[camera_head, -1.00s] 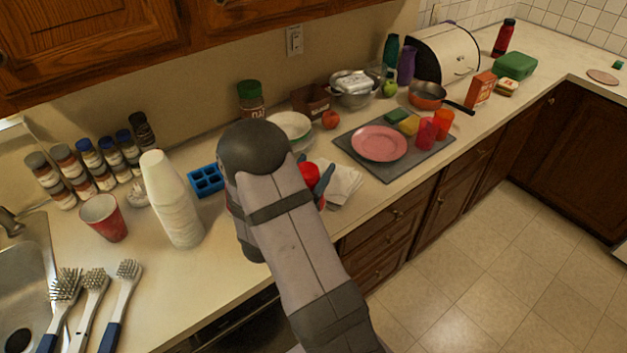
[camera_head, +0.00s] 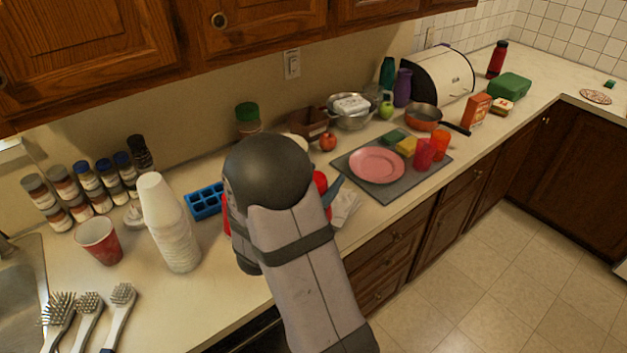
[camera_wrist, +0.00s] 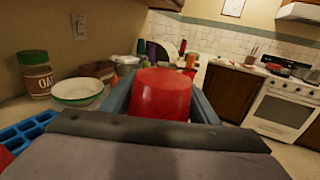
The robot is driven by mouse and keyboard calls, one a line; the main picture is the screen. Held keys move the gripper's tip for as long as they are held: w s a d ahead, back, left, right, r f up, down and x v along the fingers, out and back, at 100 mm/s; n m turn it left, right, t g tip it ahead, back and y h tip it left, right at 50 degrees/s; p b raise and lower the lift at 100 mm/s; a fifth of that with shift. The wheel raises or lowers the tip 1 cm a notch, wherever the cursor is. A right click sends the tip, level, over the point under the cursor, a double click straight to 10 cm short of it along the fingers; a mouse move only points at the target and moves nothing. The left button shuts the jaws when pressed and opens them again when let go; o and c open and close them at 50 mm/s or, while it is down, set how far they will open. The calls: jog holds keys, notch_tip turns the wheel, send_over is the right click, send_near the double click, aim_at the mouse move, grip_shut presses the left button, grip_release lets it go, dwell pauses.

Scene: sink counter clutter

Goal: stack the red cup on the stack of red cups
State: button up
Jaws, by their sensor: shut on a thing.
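My gripper (camera_wrist: 162,101) is shut on a red cup (camera_wrist: 161,92), which sits between its two fingers with its base facing up in the wrist view. In the head view my arm covers most of the cup, and only a red edge (camera_head: 320,182) shows beside my gripper (camera_head: 334,190). A separate red cup with a white inside (camera_head: 99,240) stands on the counter at the left. A tall stack of white cups (camera_head: 170,230) stands just right of it. A bit of red shows just left of my arm, mostly hidden, so I cannot tell whether it is the red stack.
A blue ice tray (camera_head: 205,201) lies left of my arm. Spice jars (camera_head: 88,180) line the wall, and brushes (camera_head: 88,312) lie at the front left. A pink plate (camera_head: 377,164) sits on a grey mat (camera_head: 385,195) to the right. A white bowl (camera_wrist: 77,92) is nearby.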

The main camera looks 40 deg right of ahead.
jog(key=shift+s+a+f+g, duration=0.15)
jog(key=shift+s+f, duration=0.2)
jog(key=shift+s, duration=0.2)
jog(key=shift+s+a+f+g, duration=0.1)
jog(key=shift+s+f+g, duration=0.05)
jog(key=shift+s+f, duration=0.3)
jog(key=a+f+n+t+y+p, duration=0.4)
jog(key=a+t+p, duration=0.1)
jog(key=a, duration=0.8)
jog(key=a+f+n+t+y+p, duration=0.4)
jog(key=a+t, duration=0.1)
jog(key=a, duration=0.8)
jog(key=w+d+m+g+h+b, duration=0.2)
jog(key=d+m+g+h+b, duration=0.1)
jog(key=d, duration=0.3)
jog(key=w+d+r+m+g+h+b, duration=0.4)
jog(key=w+d+r, duration=0.5)
jog(key=w+r, duration=0.3)
jog(key=shift+w+r+g, duration=0.3)
jog(key=shift+r+g, duration=0.1)
jog(key=shift+r, duration=0.4)
jog(key=w, duration=0.3)
jog(key=w+a, duration=0.1)
jog(key=w, duration=0.1)
jog(key=shift+a+r, duration=0.1)
jog(key=shift+r, duration=0.2)
jog(key=shift+c, duration=0.2)
jog(key=shift+w+a+f+n+t, duration=0.15)
jog(key=shift+w+f+n+t, duration=0.15)
jog(key=shift+f, duration=0.15)
